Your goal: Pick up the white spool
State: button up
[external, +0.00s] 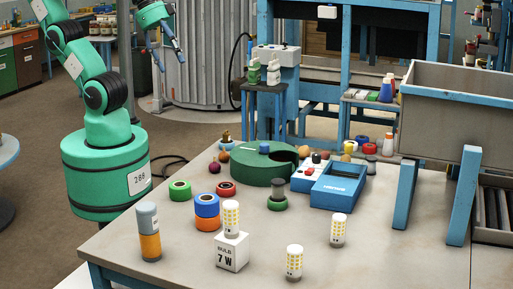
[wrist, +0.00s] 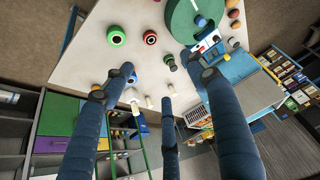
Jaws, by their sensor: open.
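I cannot pick out a white spool with certainty. A small pale, upright object (external: 388,145) with an orange-red part stands at the table's back right edge, too small to identify clearly. White bulbs with yellow dots stand at the front: one (external: 231,218) on a white box, one (external: 294,262) and one (external: 338,230) on the tabletop. My gripper (external: 172,50) is raised behind the table's far left side, open and empty, apart from all of these. In the wrist view its long dark blue fingers (wrist: 160,78) are spread, with the table beyond them.
On the table (external: 330,270) are a large green disc (external: 262,166), a blue tray (external: 339,187), a green roll (external: 180,190), stacked blue and orange rolls (external: 207,210) and a grey-orange cylinder (external: 149,232). A large bin (external: 460,110) on blue legs borders the right. The front right tabletop is clear.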

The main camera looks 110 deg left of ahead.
jog(key=shift+r, duration=0.1)
